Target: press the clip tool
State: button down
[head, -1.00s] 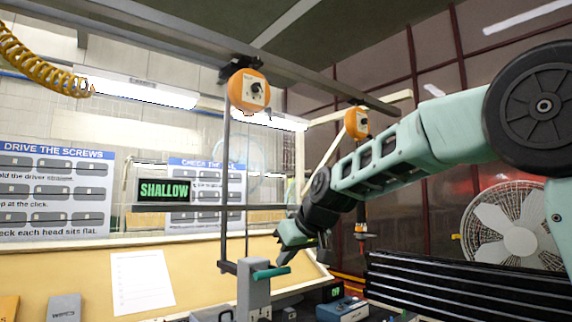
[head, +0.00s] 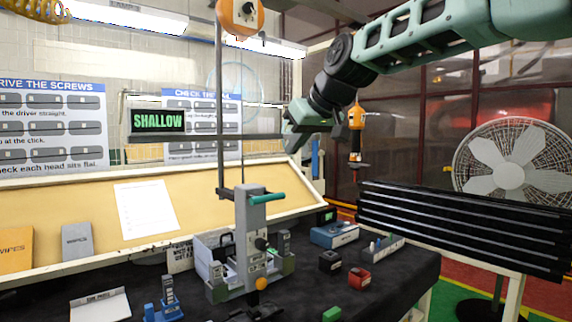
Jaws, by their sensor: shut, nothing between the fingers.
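The clip tool appears to be the grey upright press (head: 250,240) with a teal handle (head: 268,198) sticking out at its top. It stands on the dark bench and has an orange knob low at its front. My gripper (head: 291,146) hangs in the air above and a little right of the handle, apart from it. Its fingers are shut with nothing held. I cannot tell from this view how far in depth it is from the handle.
A dark-covered bench (head: 385,285) holds a blue box (head: 334,234), a black block (head: 330,260), a red block (head: 359,277) and a blue stand (head: 165,305). An orange tool (head: 356,135) hangs right of my gripper. A lit sign (head: 158,121) reads SHALLOW.

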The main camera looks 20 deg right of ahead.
jog(key=shift+v, duration=1.25)
